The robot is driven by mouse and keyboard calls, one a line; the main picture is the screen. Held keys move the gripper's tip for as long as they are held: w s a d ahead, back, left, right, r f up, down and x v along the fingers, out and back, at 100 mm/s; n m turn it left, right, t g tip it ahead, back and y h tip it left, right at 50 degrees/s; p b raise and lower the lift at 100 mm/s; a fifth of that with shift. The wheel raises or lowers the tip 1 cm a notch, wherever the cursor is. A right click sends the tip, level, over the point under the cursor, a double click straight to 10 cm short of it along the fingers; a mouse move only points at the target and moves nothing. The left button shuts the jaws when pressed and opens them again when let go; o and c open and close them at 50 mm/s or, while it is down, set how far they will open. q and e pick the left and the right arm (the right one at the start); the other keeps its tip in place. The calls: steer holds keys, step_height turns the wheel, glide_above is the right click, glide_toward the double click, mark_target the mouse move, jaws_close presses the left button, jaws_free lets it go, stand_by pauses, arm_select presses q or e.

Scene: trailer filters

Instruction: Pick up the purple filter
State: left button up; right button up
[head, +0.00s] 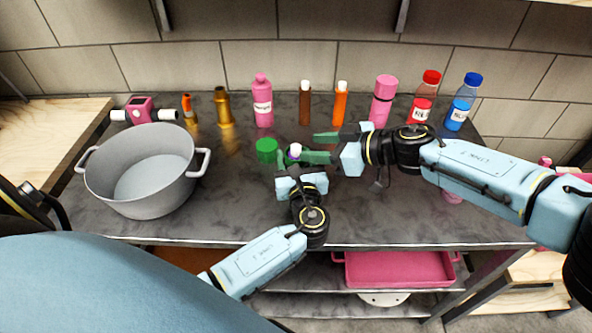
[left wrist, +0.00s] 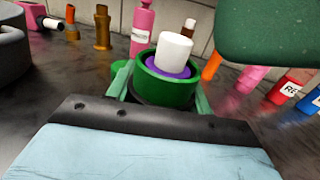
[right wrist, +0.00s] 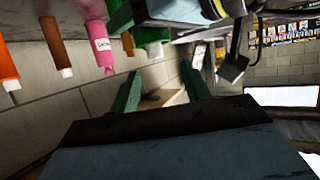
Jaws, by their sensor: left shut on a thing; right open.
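The purple filter (left wrist: 172,70) shows as a purple ring with a white cylinder (left wrist: 173,50) rising from it, seated inside a green cup-shaped housing (left wrist: 165,86). My left gripper (left wrist: 163,92) is shut around this housing, above the table. In the head view, my left gripper (head: 294,158) is near the middle, with the filter's top (head: 294,151) small between its fingers. My right gripper (head: 319,146) is open and empty just right of it, its green fingers pointing left. In the right wrist view, the housing (right wrist: 150,36) is beyond the open fingers (right wrist: 162,82).
A round green piece (head: 266,150) lies on the dark table (head: 235,205) left of my left gripper. A grey pot (head: 142,180) stands at the left. Bottles, including a pink one (head: 262,103), line the back. A pink tray (head: 400,268) sits on the shelf below.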

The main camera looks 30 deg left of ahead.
mark_target(300, 148)
steer(key=shift+w+a+f, duration=0.1)
steer(key=shift+a+f, duration=0.35)
steer(key=shift+a, duration=0.2)
steer(key=shift+a+f, duration=0.45)
steer(key=shift+a, duration=0.2)
steer(key=shift+x, duration=0.9)
jaws_close()
